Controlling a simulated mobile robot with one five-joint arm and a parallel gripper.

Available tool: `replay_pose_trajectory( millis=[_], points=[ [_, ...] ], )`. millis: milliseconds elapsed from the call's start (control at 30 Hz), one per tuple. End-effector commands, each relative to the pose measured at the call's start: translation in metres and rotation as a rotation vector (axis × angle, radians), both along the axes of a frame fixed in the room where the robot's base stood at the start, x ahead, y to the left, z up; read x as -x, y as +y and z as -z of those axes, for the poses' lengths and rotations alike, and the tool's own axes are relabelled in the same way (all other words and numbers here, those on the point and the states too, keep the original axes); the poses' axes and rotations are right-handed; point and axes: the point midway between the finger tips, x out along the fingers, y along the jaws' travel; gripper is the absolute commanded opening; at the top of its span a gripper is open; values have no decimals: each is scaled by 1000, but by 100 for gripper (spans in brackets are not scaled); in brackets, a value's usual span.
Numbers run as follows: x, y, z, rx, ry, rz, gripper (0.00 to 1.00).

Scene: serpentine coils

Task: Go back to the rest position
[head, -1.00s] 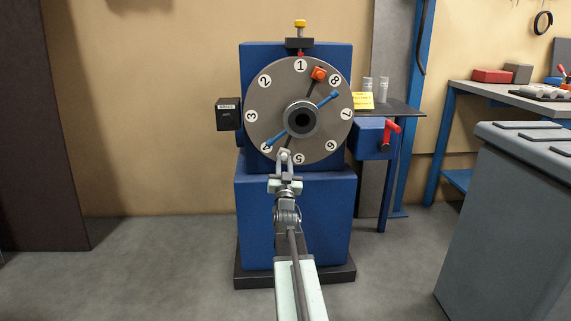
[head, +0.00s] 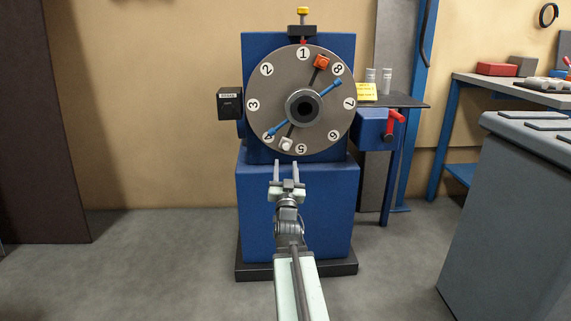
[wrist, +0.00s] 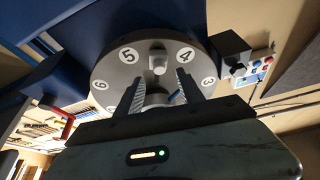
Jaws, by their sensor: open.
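My gripper (head: 287,173) is open and empty in the head view, its two fingers pointing up just below the numbered grey dial (head: 325,105). The dial stands on a blue machine (head: 310,210). A white knob (head: 286,144) sits low on the dial between 4 and 5, just above my fingertips and apart from them in the picture. An orange knob (head: 321,62) sits near 8 at the top. A blue bar crosses the dial's hub. In the wrist view, my gripper's fingers (wrist: 158,88) stand apart, with the dial (wrist: 120,72) and the pale knob (wrist: 158,62) beyond them.
A red-handled lever (head: 396,122) on a blue box juts out to the right of the machine. A dark box (head: 230,103) is on its left. A grey cabinet (head: 520,210) stands at the right front. The floor (head: 150,260) at the left is clear.

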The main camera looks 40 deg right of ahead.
Motion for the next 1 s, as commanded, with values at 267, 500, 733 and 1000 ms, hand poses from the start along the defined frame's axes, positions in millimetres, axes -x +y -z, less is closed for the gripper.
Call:
replay_pose_trajectory(
  millis=[267,500,733,1000],
  points=[
    [4,4,2,0,0,0,45],
    [4,4,2,1,-1,0,45],
    [-54,83,-35,0,0,-132,45],
    [-163,292,-30,-97,273,-471,45]
  ],
)
